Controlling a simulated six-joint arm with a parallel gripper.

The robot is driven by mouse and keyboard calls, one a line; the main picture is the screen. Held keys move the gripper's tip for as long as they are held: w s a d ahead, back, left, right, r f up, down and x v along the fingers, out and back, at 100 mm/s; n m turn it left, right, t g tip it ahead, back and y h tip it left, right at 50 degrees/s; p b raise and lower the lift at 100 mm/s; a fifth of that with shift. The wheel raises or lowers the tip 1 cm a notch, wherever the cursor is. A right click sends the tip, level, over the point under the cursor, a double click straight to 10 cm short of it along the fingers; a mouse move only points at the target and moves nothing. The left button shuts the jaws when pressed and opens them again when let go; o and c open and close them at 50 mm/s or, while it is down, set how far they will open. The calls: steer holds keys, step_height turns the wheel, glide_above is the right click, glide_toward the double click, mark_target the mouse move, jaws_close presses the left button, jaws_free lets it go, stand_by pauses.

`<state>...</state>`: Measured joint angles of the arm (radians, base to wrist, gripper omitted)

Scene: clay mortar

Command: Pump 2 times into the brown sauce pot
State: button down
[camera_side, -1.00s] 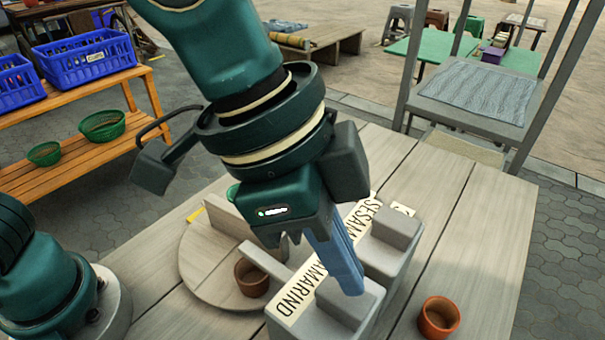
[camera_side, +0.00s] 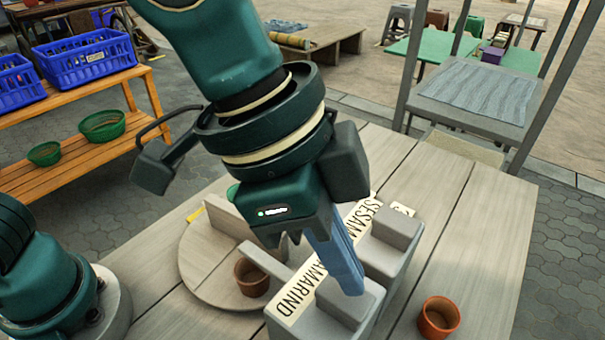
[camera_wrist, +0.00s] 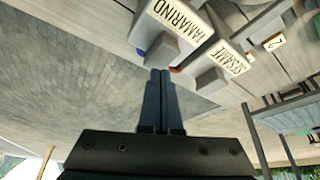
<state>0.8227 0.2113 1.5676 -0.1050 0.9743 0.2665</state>
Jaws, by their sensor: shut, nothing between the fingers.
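My gripper (camera_side: 347,286) is shut and empty, its blue fingers pointing down at the grey tamarind dispenser (camera_side: 298,293). The fingertips are at or just above the dispenser's raised block; I cannot tell whether they touch. The wrist view shows the fingertips (camera_wrist: 160,74) beside that block (camera_wrist: 160,48). A small brown pot (camera_side: 252,279) stands on a round wooden board (camera_side: 205,262), near the end of a grey spout-like bar (camera_side: 265,260). Its inside is mostly dark. The sesame dispenser (camera_side: 388,262) stands right behind the tamarind one and also shows in the wrist view (camera_wrist: 222,60).
An orange-brown pot (camera_side: 438,318) stands alone on the table at the right. An upright divider (camera_side: 228,220) stands on the round board. A small numbered card (camera_wrist: 274,42) lies beyond the sesame dispenser. The table's right side (camera_side: 480,230) is mostly clear.

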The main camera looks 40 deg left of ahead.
steer(key=shift+f, duration=0.2)
steer(key=shift+f, duration=0.5)
steer(key=shift+f, duration=0.15)
stand_by(0.4)
steer(key=shift+f, duration=0.6)
stand_by(0.5)
steer(key=shift+r, duration=1.45)
steer(key=shift+f, duration=0.15)
steer(key=shift+f, duration=0.55)
